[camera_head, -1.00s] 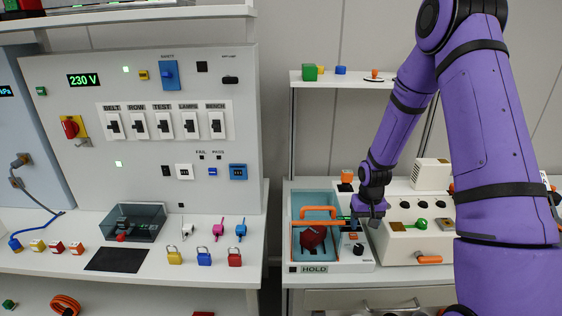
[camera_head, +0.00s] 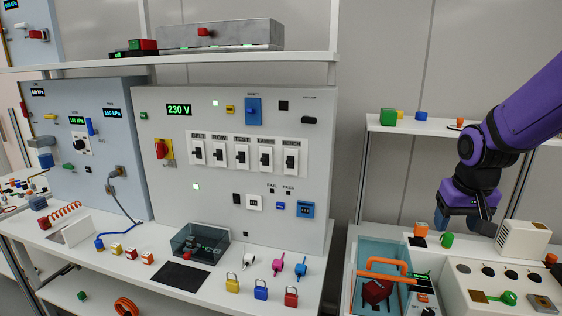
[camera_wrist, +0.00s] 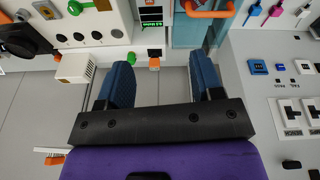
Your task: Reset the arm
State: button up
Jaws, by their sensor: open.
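My gripper shows in the wrist view (camera_wrist: 162,88) with its two blue fingers spread apart and nothing between them. In the head view my gripper (camera_head: 484,222) hangs from my purple arm above the back of the right bench, beside the cream box (camera_head: 524,240). It is apart from the bench things. The blue tray (camera_head: 382,255) with an orange handle (camera_head: 388,263) and a dark red block (camera_head: 377,291) lies to its lower left. A small orange block (camera_head: 421,229) and a green piece (camera_head: 447,240) stand left of my gripper.
A shelf (camera_head: 440,126) with small coloured blocks is behind my arm. The grey panel (camera_head: 235,170) with a row of switches stands on the left bench, with several padlocks and tags in front. A gap separates the two benches. The air over the right bench's front is clear.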

jog(key=s+a+r+t, duration=0.1)
jog(key=s+a+r, duration=0.2)
jog(key=s, duration=0.6)
jog(key=s+a+r+n+t+y, duration=0.1)
jog(key=s+a+r, duration=0.2)
jog(key=s+r, duration=0.5)
jog(key=shift+s+r+n+t, duration=0.3)
jog(key=shift+s+t, duration=0.1)
jog(key=shift+s, duration=0.6)
